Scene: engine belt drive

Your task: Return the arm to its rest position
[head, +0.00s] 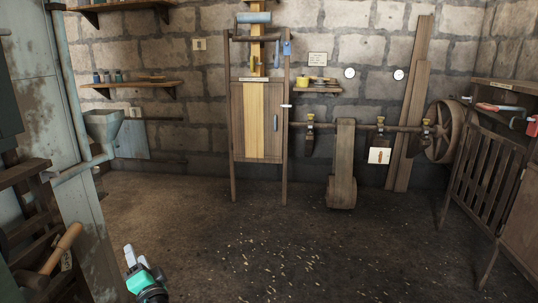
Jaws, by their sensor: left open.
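My left gripper (139,260) shows at the bottom left of the head view, above the floor. It has pale fingers and a green part behind them. It is open, with nothing seen between its fingers. My right gripper is not in view. The belt drive stands at the back right: a spoked wheel (443,132) on a long horizontal shaft (350,127), with a broad brown belt or post (343,170) hanging in front of it.
A metal hopper (103,125) and pipe stand at the left. A wooden-handled tool (62,248) lies on a rack at the lower left. A wooden cabinet frame (262,122) stands at the back wall. A slatted bench (487,180) stands at the right. The middle floor is open, with scattered grain.

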